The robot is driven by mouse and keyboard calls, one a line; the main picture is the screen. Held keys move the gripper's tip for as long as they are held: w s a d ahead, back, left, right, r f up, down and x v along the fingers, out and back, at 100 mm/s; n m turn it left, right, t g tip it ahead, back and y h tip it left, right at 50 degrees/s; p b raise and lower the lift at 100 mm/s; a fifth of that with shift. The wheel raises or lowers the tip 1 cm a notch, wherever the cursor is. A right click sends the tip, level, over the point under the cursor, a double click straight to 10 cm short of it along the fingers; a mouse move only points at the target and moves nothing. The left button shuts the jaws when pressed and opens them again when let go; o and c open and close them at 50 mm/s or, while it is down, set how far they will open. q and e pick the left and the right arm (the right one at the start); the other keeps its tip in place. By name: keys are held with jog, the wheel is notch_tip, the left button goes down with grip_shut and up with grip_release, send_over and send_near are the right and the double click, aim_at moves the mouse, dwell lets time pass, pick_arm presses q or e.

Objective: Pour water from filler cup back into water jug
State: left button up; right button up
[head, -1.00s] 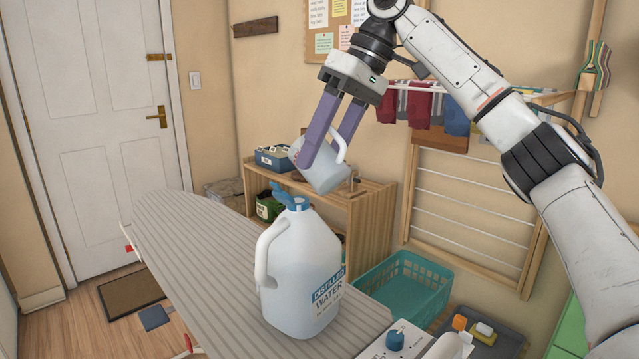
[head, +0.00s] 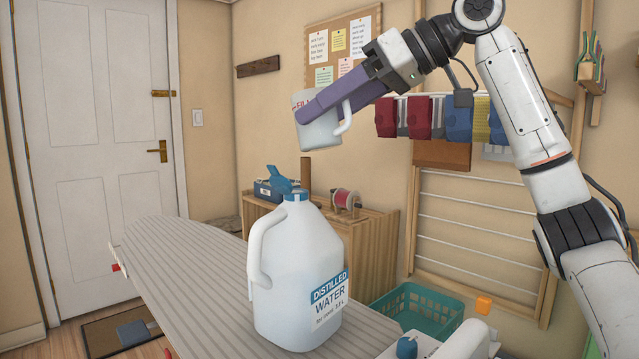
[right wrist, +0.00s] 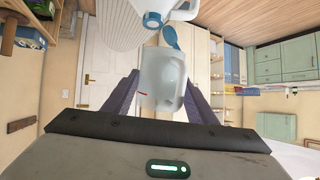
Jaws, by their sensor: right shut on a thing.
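The filler cup (head: 322,132), translucent with red lettering and a white handle, is in my right gripper (head: 308,112), whose purple fingers are shut on it. It is held in the air above the water jug, near upright, clear of it. The wrist view shows the cup (right wrist: 162,78) between the fingers; its water level cannot be made out. The white water jug (head: 292,265), labelled distilled water, stands upright on the ironing board with its blue cap (head: 282,180) flipped open. The jug's blue neck also shows in the wrist view (right wrist: 152,20). My left gripper is not in view.
The striped ironing board (head: 185,270) has free room left of the jug. A wooden shelf (head: 375,235) with a red spool (head: 346,198) stands behind. A teal basket (head: 430,310) is low at right. Cloths hang on a wall rack behind my right arm.

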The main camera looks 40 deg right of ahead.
jog(key=shift+f+t+b, duration=0.1)
jog(key=shift+t+b, duration=0.2)
jog(key=shift+t, duration=0.1)
jog(key=shift+r, duration=0.4)
jog(key=shift+w+f+t+b, duration=0.1)
jog(key=shift+f+t+b, duration=0.15)
jog(key=shift+t+b, duration=0.45)
jog(key=shift+w+a+n+y+b, duration=0.1)
jog(key=shift+n+y+b, duration=0.25)
jog(key=shift+b, duration=0.35)
jog(key=shift+r+t, duration=0.2)
jog(key=shift+t, duration=0.1)
notch_tip(320, 180, up, 4)
jog(key=p, duration=0.4)
jog(key=shift+r+p, duration=0.15)
jog(key=shift+p, duration=0.15)
